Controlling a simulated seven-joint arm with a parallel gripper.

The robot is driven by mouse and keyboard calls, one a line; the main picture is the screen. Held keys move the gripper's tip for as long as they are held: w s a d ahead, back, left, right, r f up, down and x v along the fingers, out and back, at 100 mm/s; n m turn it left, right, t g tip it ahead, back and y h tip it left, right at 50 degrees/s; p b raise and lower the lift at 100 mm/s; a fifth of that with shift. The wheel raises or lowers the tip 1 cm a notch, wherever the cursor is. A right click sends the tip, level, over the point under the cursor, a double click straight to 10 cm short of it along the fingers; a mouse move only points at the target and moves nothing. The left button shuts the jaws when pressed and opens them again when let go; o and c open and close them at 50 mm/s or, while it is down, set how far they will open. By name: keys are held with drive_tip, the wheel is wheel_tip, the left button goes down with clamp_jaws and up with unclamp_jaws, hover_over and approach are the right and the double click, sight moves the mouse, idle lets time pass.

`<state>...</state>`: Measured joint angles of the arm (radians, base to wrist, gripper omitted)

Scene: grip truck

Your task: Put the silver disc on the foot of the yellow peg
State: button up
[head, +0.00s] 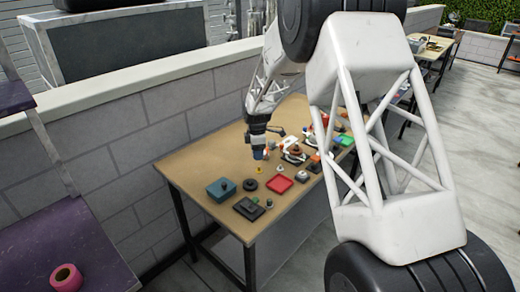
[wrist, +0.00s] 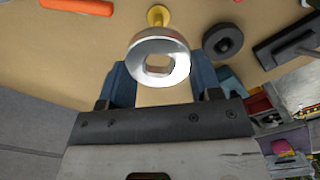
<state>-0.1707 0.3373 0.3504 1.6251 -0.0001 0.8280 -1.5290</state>
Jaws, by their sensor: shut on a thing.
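The silver disc (wrist: 158,43), a thick ring with a central hole, is between the blue fingers of my gripper (wrist: 161,78) in the wrist view. My gripper is shut on it and holds it above the table. The yellow peg (wrist: 158,15) shows just beyond the disc's far edge, with its round foot partly hidden. The disc and peg look apart. In the head view my gripper (head: 258,154) is over the table, just above and behind the small yellow peg (head: 259,169). The disc cannot be made out there.
A black ring (head: 250,184) lies near the peg, also seen in the wrist view (wrist: 222,40). A teal box (head: 221,189), red tray (head: 279,184) and black tray (head: 248,209) are nearer the front. Several parts crowd the right side. The table's (head: 190,170) left part is clear.

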drive_tip(key=shift+f, duration=0.15)
hover_over(257, 171)
drive_tip(key=shift+f, duration=2.35)
drive_tip(key=shift+f, duration=1.5)
idle(2.2)
drive_tip(key=o, duration=1.3)
drive_tip(key=shift+c, duration=0.2)
drive_tip(key=shift+r, duration=0.1)
wheel_tip(257, 171, up, 7)
drive_tip(key=shift+r, duration=0.15)
